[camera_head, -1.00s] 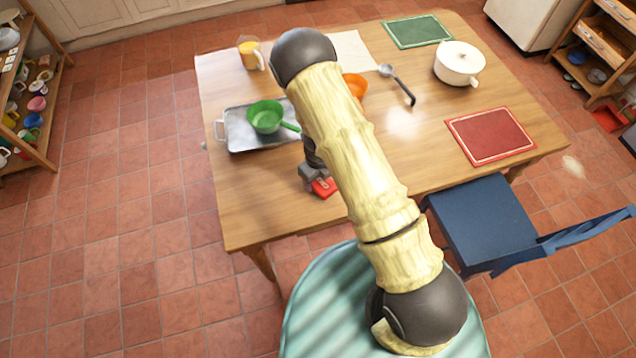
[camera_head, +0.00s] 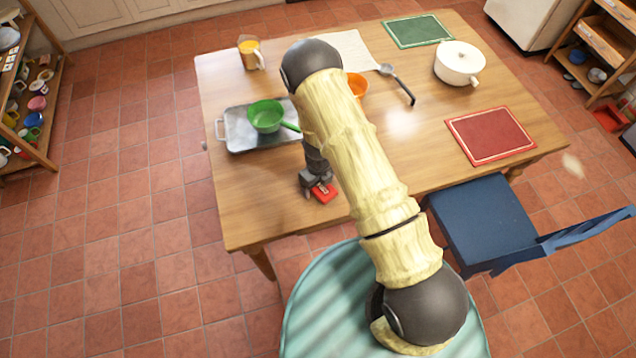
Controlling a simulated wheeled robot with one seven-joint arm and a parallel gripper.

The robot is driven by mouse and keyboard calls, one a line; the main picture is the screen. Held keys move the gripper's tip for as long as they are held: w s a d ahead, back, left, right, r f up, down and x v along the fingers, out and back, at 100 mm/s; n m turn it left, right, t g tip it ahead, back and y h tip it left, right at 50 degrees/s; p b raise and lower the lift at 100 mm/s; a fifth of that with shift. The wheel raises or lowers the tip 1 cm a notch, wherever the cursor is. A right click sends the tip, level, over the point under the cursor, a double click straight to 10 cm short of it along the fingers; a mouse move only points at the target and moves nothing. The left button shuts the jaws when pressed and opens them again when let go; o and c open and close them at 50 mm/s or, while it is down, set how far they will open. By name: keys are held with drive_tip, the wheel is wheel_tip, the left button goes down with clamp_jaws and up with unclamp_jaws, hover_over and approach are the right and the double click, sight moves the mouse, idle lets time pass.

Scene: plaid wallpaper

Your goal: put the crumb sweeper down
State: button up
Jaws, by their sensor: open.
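The crumb sweeper (camera_head: 323,194) is a small red thing with a pale mark on top. It rests on the wooden table (camera_head: 245,210) near the front edge, left of my arm. My gripper (camera_head: 312,190) is low over the table, right at the sweeper's left and back side. Its jaws are open around or beside the sweeper; I cannot tell which. My forearm and wrist hide part of the table behind it.
A metal tray (camera_head: 236,133) with a green pan (camera_head: 265,116) lies behind the gripper. An orange bowl (camera_head: 357,84), a ladle (camera_head: 398,83), a white pot (camera_head: 459,62) and a red mat (camera_head: 490,135) stand farther right. The table's left front is clear. A blue chair (camera_head: 487,222) stands at the front.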

drive_tip(key=shift+r, duration=0.1)
wheel_tip(320, 180, up, 12)
idle(0.5)
drive_tip(key=shift+r, duration=0.1)
idle(0.5)
drive_tip(key=s+d+r+n+t, duration=0.1)
drive_tip(key=s+d+r+n, duration=0.3)
drive_tip(key=r+n, duration=0.3)
drive_tip(key=s+d+r+n, duration=0.4)
drive_tip(key=r+n, duration=0.4)
drive_tip(key=n, duration=0.3)
drive_tip(key=s+d+r+n+t, duration=0.1)
drive_tip(key=s+d+r+n, duration=0.3)
drive_tip(key=r+n, duration=0.4)
drive_tip(key=shift+s+d+r+n+t, duration=0.3)
drive_tip(key=shift+d+n, duration=0.5)
drive_tip(key=shift+n, duration=0.3)
